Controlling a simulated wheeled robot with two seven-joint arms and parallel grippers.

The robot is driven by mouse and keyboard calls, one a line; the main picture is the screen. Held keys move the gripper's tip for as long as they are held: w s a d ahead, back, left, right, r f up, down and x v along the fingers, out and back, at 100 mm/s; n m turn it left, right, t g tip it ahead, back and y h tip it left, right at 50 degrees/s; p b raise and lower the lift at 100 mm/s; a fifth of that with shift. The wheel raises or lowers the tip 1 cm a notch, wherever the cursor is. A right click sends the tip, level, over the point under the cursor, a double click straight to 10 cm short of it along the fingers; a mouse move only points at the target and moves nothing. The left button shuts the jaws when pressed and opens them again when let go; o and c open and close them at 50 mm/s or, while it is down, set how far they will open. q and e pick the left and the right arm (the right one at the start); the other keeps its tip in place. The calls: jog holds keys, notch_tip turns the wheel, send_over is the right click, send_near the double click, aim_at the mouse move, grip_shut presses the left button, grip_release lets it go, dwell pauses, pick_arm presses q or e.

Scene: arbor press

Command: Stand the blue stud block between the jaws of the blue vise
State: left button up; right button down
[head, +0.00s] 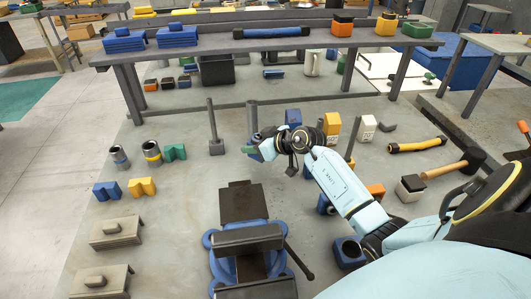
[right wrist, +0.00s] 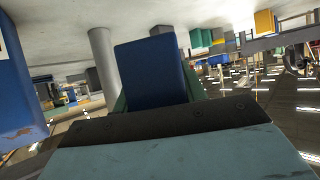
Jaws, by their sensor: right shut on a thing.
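The blue vise (head: 213,266) stands at the bottom centre of the head view, its dark jaws parted with a gap between them. My right gripper (head: 256,150) is behind the vise and above the table, well clear of the jaws. It is shut on the blue stud block (right wrist: 150,72), which rises between the fingers in the right wrist view. In the head view only a small blue part of this block (head: 255,157) shows beside the gripper. My left gripper is not in view.
A grey post (head: 214,130) stands left of my right gripper. Blue (head: 293,117) and yellow (head: 332,123) blocks stand behind it. Blue (head: 106,190) and yellow (head: 141,187) V-shaped blocks lie at left. The vise handle (head: 299,262) sticks out right. A hammer (head: 447,169) lies at right.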

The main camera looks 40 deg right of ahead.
aim_at(256, 170)
notch_tip(256, 170, down, 2)
jog(key=shift+f+b, duration=0.2)
jog(key=shift+b, duration=0.1)
jog(key=shift+f+b, duration=0.8)
jog(key=shift+f, duration=1.35)
jog(key=shift+r, duration=0.1)
jog(key=c, duration=1.1)
grip_release()
jog(key=shift+f, duration=0.25)
jog(key=o, duration=0.3)
jog(key=shift+r, duration=0.1)
